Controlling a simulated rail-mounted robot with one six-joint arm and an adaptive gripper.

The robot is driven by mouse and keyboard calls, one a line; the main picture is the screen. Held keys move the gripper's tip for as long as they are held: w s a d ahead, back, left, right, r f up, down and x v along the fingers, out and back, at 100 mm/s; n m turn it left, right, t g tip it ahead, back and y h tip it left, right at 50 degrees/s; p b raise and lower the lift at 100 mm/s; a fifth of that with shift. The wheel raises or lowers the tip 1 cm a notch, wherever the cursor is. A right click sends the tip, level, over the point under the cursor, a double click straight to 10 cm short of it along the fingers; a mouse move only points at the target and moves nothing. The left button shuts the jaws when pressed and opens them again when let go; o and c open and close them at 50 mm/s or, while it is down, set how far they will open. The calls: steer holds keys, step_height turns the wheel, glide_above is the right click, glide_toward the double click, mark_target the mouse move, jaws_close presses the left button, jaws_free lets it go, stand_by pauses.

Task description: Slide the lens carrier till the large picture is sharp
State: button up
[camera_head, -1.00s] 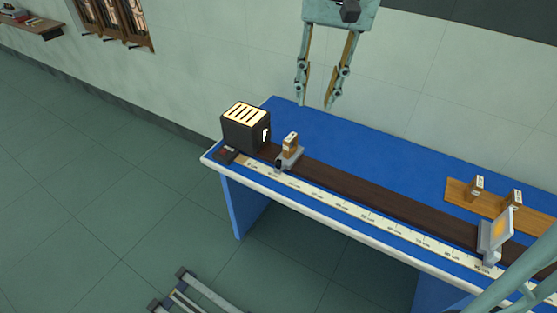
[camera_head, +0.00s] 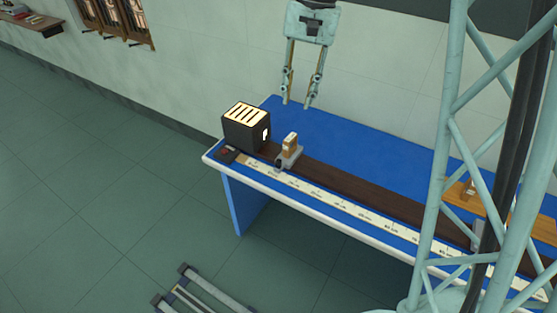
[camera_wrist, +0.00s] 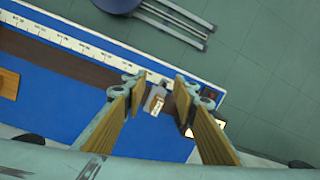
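The lens carrier (camera_head: 288,158), a grey slide with a small tan block upright on it, sits on the dark rail just right of the black lamp box (camera_head: 240,132). My gripper (camera_head: 297,105) is open and empty, pointing down above the far part of the blue bench. In the wrist view the carrier (camera_wrist: 155,101) shows between the two spread fingers (camera_wrist: 160,86), apart from them. The screen (camera_head: 478,236) at the rail's right end is mostly hidden by my lattice column, so the picture on it cannot be seen.
A pale scale strip (camera_head: 345,209) runs along the bench front. A wooden board (camera_head: 520,222) with a small block (camera_head: 468,190) lies at the right, partly covered by my column. The blue bench top (camera_head: 370,143) behind the rail is clear. A low metal frame (camera_head: 200,290) stands on the floor.

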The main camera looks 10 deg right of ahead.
steer(key=m+g+p, duration=0.1)
steer(key=m+p, duration=0.1)
steer(key=p, duration=0.1)
glide_above(279, 160)
steer(key=d, duration=0.3)
steer(key=w+d+f+x, duration=0.1)
steer(key=w+d+x, duration=0.1)
steer(key=x, duration=0.8)
steer(key=w+f+m+g+y+p, duration=0.1)
steer(key=w+f+p, duration=0.1)
steer(key=f, duration=1)
steer(key=shift+w+f+g, duration=0.15)
steer(key=shift+w+g, duration=0.15)
steer(key=shift+w, duration=0.4)
steer(key=shift+a+f, duration=0.1)
steer(key=shift+p+x, duration=0.9)
steer(key=shift+x, duration=5.9)
steer(key=shift+a, duration=0.1)
steer(key=shift+c, duration=0.4)
jaws_close()
